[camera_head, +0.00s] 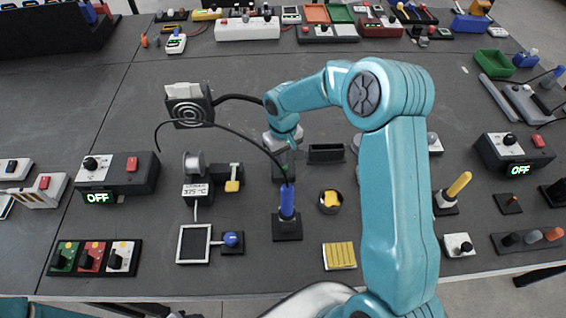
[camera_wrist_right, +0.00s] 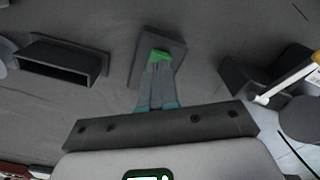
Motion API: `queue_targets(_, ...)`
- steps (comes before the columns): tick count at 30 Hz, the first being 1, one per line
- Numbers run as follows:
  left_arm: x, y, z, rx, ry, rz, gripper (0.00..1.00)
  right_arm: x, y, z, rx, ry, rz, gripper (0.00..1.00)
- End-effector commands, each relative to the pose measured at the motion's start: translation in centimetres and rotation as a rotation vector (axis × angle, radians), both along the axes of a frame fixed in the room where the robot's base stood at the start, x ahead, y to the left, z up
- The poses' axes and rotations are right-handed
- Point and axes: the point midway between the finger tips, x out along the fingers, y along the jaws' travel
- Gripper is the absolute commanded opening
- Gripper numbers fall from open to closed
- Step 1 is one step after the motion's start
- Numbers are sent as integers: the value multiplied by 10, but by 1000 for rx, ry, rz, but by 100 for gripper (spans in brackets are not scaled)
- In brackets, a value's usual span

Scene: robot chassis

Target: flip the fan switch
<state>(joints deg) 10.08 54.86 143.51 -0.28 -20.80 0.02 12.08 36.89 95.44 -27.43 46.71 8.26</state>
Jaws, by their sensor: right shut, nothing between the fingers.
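The fan (camera_head: 188,106), a dark square unit with pale rings on its face, stands upright at the back left of the work area. A black cable runs from it to the right and passes behind my right arm. My right gripper (camera_head: 284,151) is shut and empty, pointing down over a small dark block. In the right wrist view its fingers (camera_wrist_right: 157,88) reach toward this dark block (camera_wrist_right: 172,50), whose green part (camera_wrist_right: 160,57) shows at the fingertips. The green part looks like the switch. I cannot tell whether the tips touch it. My left gripper is out of view.
Bare table lies left of the fan.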

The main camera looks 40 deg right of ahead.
Motion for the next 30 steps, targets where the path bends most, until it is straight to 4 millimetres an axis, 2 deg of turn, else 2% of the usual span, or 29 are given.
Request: queue_targets(30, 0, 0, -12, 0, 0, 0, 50, 0, 0, -14, 0, 0, 0, 0)
